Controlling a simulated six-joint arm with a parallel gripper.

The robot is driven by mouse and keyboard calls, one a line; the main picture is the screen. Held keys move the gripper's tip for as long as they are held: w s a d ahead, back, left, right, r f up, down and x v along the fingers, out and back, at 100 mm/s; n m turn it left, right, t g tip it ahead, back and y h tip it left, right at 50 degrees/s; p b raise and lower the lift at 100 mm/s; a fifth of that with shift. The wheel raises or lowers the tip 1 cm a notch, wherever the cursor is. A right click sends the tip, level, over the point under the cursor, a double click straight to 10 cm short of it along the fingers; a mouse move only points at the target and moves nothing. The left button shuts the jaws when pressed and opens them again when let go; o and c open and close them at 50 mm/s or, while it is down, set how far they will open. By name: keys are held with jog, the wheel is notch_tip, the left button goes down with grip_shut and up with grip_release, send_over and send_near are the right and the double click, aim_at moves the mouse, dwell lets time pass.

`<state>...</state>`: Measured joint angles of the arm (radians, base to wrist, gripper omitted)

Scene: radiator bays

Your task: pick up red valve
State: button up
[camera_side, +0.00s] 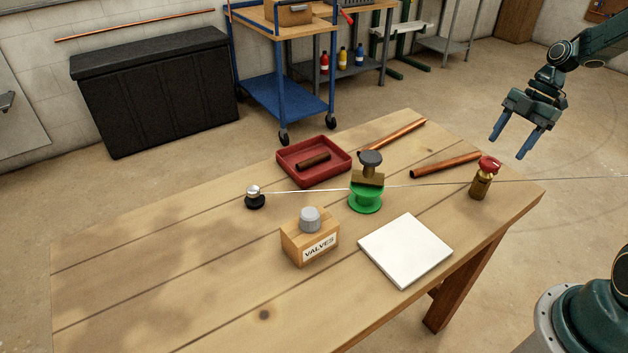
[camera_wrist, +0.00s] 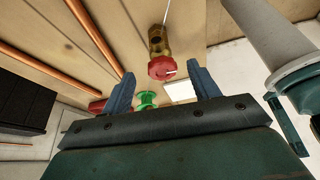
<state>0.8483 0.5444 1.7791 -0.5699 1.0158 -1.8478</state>
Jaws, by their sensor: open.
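The red valve (camera_side: 481,186) stands upright near the right end of the wooden table, with a red cap on a brass body. In the wrist view the red valve (camera_wrist: 161,66) appears between and beyond my fingertips, its red cap toward me. My gripper (camera_side: 507,149) is open and empty. It hangs in the air above and to the right of the valve, clear of it. In the wrist view my gripper (camera_wrist: 163,82) shows both blue fingers spread apart with nothing between them in contact.
A thin taut line runs from a silver-topped black post (camera_side: 255,198) past the green spool (camera_side: 366,199) and close by the valve. Copper pipes (camera_side: 445,165), a red tray (camera_side: 284,169), a valves box (camera_side: 297,249) and a white tile (camera_side: 405,249) lie about. Bare wood fills the left.

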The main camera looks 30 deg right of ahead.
aim_at(487, 175)
jog(key=shift+x, duration=2.5)
jog(key=shift+x, duration=2.55)
jog(key=shift+w, duration=0.1)
grip_shut()
